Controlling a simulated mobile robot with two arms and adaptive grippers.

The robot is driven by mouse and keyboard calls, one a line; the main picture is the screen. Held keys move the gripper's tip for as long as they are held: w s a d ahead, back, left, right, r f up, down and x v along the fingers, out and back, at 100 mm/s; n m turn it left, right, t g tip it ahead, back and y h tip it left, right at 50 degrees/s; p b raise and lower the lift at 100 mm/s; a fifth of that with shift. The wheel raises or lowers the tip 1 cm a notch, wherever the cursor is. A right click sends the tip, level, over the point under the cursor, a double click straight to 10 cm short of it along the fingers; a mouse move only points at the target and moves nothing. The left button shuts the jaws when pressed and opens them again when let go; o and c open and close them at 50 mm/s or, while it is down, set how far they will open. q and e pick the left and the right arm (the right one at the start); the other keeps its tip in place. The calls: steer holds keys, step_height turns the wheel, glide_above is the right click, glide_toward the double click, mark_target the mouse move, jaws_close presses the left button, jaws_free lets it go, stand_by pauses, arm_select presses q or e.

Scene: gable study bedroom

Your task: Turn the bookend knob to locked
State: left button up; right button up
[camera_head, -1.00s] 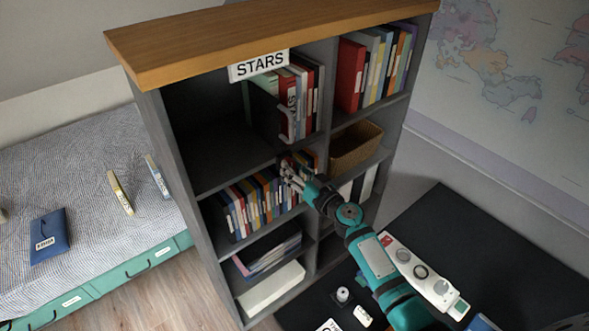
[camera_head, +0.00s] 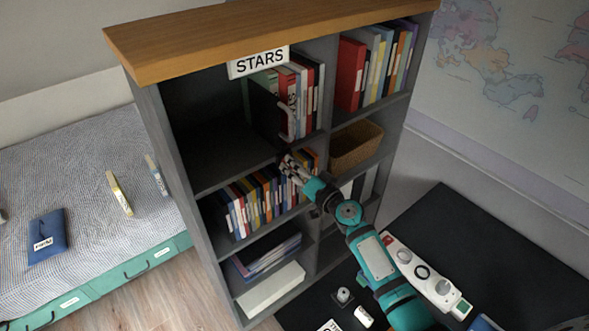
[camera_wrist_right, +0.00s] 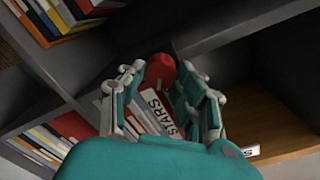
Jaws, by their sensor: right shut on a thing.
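The dark bookend (camera_head: 265,112) stands on the upper left shelf under the STARS sign, against the left side of a row of books. In the right wrist view a round red knob (camera_wrist_right: 160,70) sits between the fingertips of my right gripper. A white STARS label (camera_wrist_right: 158,112) shows just below the knob there. My right gripper (camera_head: 287,163) is at the front edge of that shelf, below the bookend, shut on the red knob. The fingers hide the knob in the head view, and I cannot read its lock position. My left gripper is not in view.
The bookcase (camera_head: 180,150) has books on several shelves and a wicker basket (camera_head: 356,146) in the right column. The upper left shelf is empty left of the bookend. A bed (camera_head: 80,170) stands at left, a dark desk (camera_head: 470,240) at right.

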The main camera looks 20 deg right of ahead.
steer(key=m, duration=1.1)
steer(key=shift+d, duration=0.1)
steer(key=shift+m, duration=0.3)
stand_by(0.3)
steer(key=o, duration=1.1)
steer(key=shift+o, duration=0.2)
steer(key=v, duration=1.2)
steer(key=shift+d, duration=0.15)
